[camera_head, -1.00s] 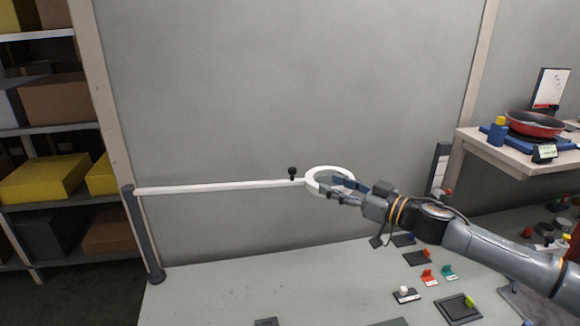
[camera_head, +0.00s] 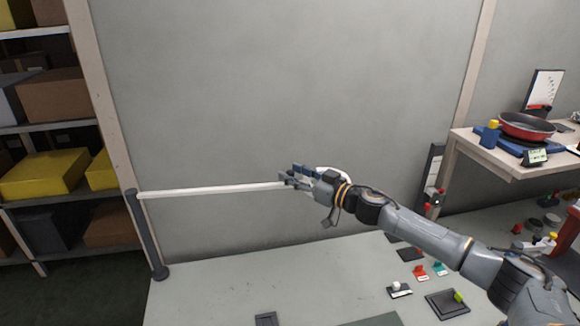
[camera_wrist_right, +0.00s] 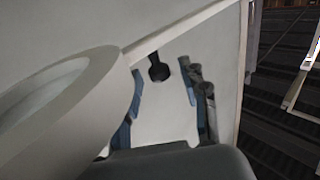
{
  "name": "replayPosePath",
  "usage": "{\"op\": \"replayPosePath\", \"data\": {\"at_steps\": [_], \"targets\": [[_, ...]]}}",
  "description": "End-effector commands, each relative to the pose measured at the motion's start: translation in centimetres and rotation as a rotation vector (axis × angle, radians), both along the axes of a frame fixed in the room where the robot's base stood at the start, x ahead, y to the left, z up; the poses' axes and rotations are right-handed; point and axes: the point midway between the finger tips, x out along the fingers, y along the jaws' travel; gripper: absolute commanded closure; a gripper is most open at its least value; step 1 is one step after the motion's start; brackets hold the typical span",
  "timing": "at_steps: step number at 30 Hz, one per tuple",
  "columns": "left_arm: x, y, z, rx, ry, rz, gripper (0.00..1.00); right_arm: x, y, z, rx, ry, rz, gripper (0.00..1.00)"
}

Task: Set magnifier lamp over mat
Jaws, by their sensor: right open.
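The magnifier lamp has a long white arm (camera_head: 215,190) that runs level from a dark grey post (camera_head: 145,235) at the table's left side. Its white ring head (camera_head: 330,174) is mostly hidden behind my right gripper (camera_head: 289,177) in the head view. In the right wrist view the ring (camera_wrist_right: 95,85) fills the left side. A black knob (camera_wrist_right: 158,68) on the lamp shows between the open fingers of my right gripper (camera_wrist_right: 162,88), with gaps on both sides. A dark greenish patch (camera_head: 385,320) at the bottom edge may be the mat, mostly cut off. My left gripper is out of view.
Small trays and coloured clips (camera_head: 420,271) lie at the table's right. A shelf table (camera_head: 500,165) holds a red pan (camera_head: 526,126). A grey wall (camera_head: 280,90) stands behind. The table's left middle (camera_head: 220,285) is mostly clear.

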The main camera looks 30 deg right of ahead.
Motion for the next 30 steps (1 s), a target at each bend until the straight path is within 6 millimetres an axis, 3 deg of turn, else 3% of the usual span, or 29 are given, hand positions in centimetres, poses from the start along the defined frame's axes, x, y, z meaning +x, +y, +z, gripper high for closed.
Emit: {"op": "replayPosePath", "data": {"at_steps": [6, 14, 21, 30], "targets": [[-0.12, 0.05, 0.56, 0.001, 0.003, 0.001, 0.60, 1.42, 0.66, 0.05, 0.000, 0.000, 0.000, 0.56], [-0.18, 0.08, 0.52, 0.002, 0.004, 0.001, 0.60, 1.48, 0.68, -0.08, 0.000, 0.001, 0.000, 0.56], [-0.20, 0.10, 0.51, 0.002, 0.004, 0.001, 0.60, 1.47, 0.66, -0.06, 0.000, 0.001, 0.000, 1.00], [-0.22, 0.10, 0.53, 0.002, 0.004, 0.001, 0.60, 1.35, 0.71, -0.04, 0.000, 0.001, -0.002, 1.00]]}}
